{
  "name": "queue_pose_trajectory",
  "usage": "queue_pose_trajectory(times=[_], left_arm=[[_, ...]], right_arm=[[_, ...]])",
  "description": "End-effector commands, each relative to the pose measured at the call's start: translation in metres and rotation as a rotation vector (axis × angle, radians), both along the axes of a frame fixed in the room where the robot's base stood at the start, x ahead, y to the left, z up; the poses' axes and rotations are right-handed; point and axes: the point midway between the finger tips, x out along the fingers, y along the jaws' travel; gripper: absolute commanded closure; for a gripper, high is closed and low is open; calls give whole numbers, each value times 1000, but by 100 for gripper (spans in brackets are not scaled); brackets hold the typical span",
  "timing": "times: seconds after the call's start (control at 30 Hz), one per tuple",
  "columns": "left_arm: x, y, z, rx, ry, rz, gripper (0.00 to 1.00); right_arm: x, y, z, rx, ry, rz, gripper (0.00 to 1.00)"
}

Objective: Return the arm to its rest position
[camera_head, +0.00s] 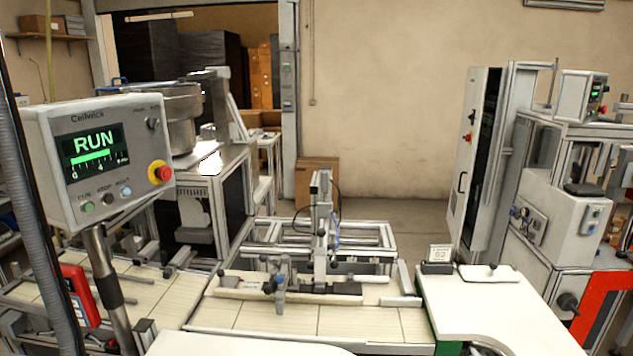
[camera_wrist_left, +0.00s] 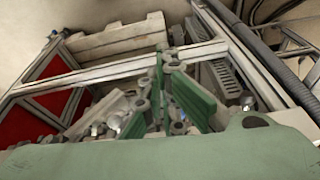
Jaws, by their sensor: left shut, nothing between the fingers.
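My left gripper (camera_wrist_left: 170,62) shows in the left wrist view, with green finger pads close together and nothing held between them. Behind it are a pale metal frame, a ribbed block (camera_wrist_left: 103,42) and a red panel (camera_wrist_left: 33,97), which appear some way beyond the fingers. A pale green surface (camera_wrist_left: 150,157) fills the lower part of that view. Neither gripper shows in the head view, and my right gripper is hidden from both views.
The head view shows a control panel (camera_head: 100,155) reading RUN at the left. A conveyor station (camera_head: 340,320) with a small upright fixture (camera_head: 321,225) stands in the middle. A white worktop (camera_head: 490,300) is at the right, before a tall cabinet (camera_head: 475,160).

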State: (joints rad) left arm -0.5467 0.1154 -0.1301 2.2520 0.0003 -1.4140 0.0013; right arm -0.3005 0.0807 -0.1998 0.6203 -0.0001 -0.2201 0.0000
Motion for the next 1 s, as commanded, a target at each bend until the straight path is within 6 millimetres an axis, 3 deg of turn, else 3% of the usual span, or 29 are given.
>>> queue_pose_trajectory(times=[0.03,0.17,0.37,0.5,0.7,0.83,1.0], left_arm=[[0,0,-22,1,12,-1,100],[1,-1,-80,2,32,-5,100],[-17,0,-196,6,72,-12,100],[-46,4,-273,9,103,-18,100],[-106,14,-365,15,145,-28,100],[-148,22,-406,19,167,-33,100],[-186,29,-432,22,184,-39,100]], right_arm=[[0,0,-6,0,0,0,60],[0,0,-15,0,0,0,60],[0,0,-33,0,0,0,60],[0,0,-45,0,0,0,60],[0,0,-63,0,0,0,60],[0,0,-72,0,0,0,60],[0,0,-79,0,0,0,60]])
